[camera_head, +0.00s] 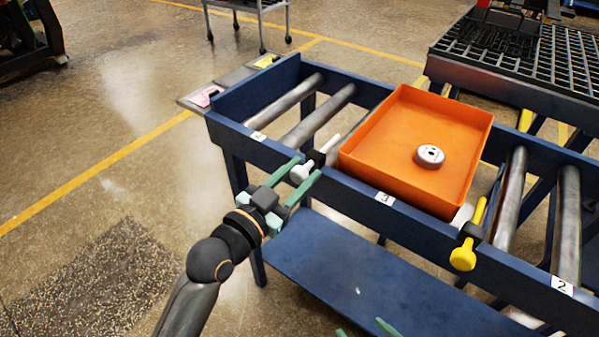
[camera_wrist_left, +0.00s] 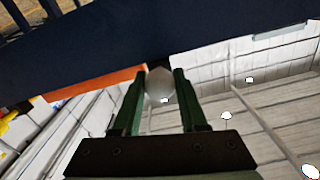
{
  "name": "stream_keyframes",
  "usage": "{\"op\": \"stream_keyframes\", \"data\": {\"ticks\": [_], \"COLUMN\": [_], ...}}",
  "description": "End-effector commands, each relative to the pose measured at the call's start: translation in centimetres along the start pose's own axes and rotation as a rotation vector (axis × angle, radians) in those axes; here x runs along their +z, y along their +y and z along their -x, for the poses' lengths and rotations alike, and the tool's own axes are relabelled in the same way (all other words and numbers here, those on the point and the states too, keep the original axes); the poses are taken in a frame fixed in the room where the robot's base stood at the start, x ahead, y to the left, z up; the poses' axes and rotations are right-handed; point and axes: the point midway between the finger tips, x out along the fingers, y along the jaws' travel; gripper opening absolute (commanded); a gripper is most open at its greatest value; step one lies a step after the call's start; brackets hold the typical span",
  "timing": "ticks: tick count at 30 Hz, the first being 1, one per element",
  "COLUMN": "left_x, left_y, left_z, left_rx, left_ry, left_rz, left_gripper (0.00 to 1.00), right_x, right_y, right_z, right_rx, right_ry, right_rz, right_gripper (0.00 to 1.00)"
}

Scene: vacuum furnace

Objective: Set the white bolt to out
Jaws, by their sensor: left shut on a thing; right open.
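The white bolt (camera_head: 329,144) sits in a dark bracket (camera_head: 317,158) on the near rail of the blue roller table. Its rod points in over the rollers, beside the orange tray, and its knob (camera_head: 300,172) sticks out on the near side. My left gripper (camera_head: 305,170) has its green fingers on both sides of the knob and is shut on it. In the left wrist view the pale knob (camera_wrist_left: 159,84) shows between the fingertips (camera_wrist_left: 158,78). My right gripper (camera_head: 364,329) is open; only its green fingertips show at the bottom edge.
The orange tray (camera_head: 360,128) rests on the rollers with a grey round part (camera_head: 429,156) inside. A yellow bolt (camera_head: 463,257) is on the same rail to the right. A blue lower shelf (camera_head: 340,262) lies below. Open floor (camera_head: 120,200) is at left.

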Motion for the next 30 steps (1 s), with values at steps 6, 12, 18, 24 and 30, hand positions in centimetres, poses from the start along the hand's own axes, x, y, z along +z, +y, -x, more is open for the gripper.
{"op": "stream_keyframes", "data": {"ticks": [6, 12, 18, 24, 30], "left_x": [0.0, 0.0, 0.0, -0.1, 0.0], "left_y": [0.0, 0.0, 0.0, -0.1, -0.1], "left_z": [0.0, 0.0, 0.0, 1.9, 5.6], "left_rx": [0.0, 0.0, 0.0, -0.002, 0.0], "left_ry": [-0.001, -0.001, -0.001, -0.006, -0.007], "left_rz": [0.0, 0.0, 0.0, -0.003, -0.004], "left_gripper": [0.0, 0.0, 0.0, 0.0, 0.0], "right_x": [0.0, 0.0, 0.1, -0.6, -1.6], "right_y": [0.0, 0.0, 0.0, -0.1, -0.2], "right_z": [0.0, 0.0, 0.0, 0.7, 1.2], "right_rx": [0.0, 0.0, 0.0, 0.0, 0.0], "right_ry": [-0.001, -0.001, -0.001, -0.004, 0.001], "right_rz": [0.0, 0.0, 0.0, 0.0, 0.0], "right_gripper": [1.0, 1.0, 1.0, 1.0, 1.0]}}
